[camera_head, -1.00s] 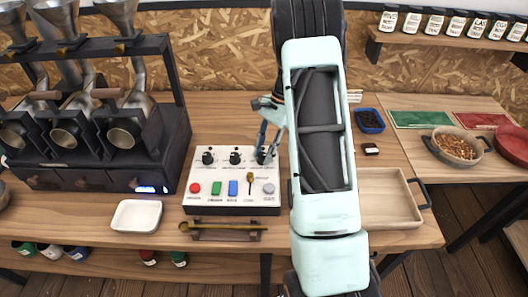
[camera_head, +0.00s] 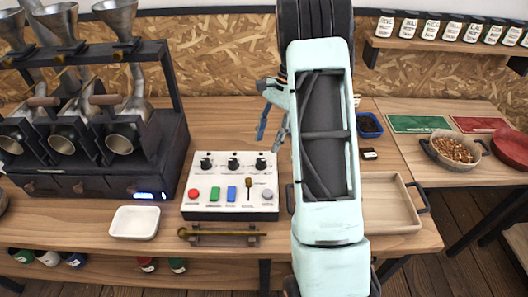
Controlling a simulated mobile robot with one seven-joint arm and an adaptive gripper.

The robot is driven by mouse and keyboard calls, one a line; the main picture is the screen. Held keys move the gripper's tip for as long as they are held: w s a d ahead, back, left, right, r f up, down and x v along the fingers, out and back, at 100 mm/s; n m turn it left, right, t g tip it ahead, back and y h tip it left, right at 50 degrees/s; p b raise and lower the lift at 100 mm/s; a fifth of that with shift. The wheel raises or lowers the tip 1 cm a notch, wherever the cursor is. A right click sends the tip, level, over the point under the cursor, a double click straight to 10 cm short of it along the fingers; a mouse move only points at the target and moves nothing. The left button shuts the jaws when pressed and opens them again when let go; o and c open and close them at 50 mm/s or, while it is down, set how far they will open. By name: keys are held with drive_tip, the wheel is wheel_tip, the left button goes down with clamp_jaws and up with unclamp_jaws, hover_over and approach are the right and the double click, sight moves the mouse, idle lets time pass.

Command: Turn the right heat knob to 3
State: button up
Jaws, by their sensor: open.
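The white control panel (camera_head: 215,190) stands on the wooden counter. It has three black knobs along its back row; the right knob (camera_head: 261,162) is at the row's right end. The pointer and any scale numbers are too small to read. In its front row are red, green, blue and grey buttons and a small upright lever. My gripper (camera_head: 270,138) is open and empty, fingers pointing down, above and slightly behind the right knob. It looks apart from the knob. My pale arm covers the counter just right of the panel.
A dark roaster unit (camera_head: 100,120) with metal funnels stands at left. A white dish (camera_head: 135,222) and a brass scoop on a rest (camera_head: 222,233) lie in front. A wooden tray (camera_head: 390,228) is right of my arm. Bare counter lies behind the panel.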

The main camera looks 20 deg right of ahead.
drive_tip(key=v, duration=0.5)
drive_tip(key=shift+a, duration=0.1)
idle(0.3)
